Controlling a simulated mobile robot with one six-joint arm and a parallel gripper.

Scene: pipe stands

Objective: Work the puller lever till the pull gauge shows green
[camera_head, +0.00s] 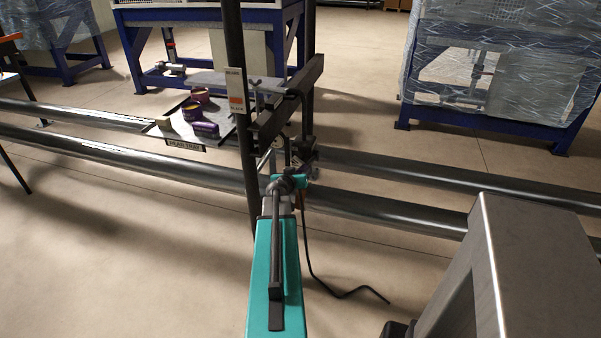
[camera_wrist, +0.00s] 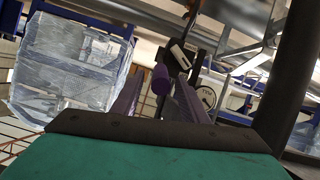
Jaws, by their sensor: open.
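In the wrist view my gripper (camera_wrist: 160,92) is open, with a purple finger on each side. A purple round-ended grip (camera_wrist: 160,78), apparently the puller lever's handle, shows between the fingers; I cannot tell whether either finger touches it. A dark bracket with a white plate (camera_wrist: 180,56) stands just beyond. The pull gauge (camera_wrist: 207,96), a round white dial, is just right of the right finger; its needle and colour are too small to read. In the head view my teal arm reaches forward to the pipe stand, and the gripper and lever are hard to make out there.
Long pipes (camera_head: 130,160) cross the floor. A wrapped crate (camera_head: 500,75) stands back right.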

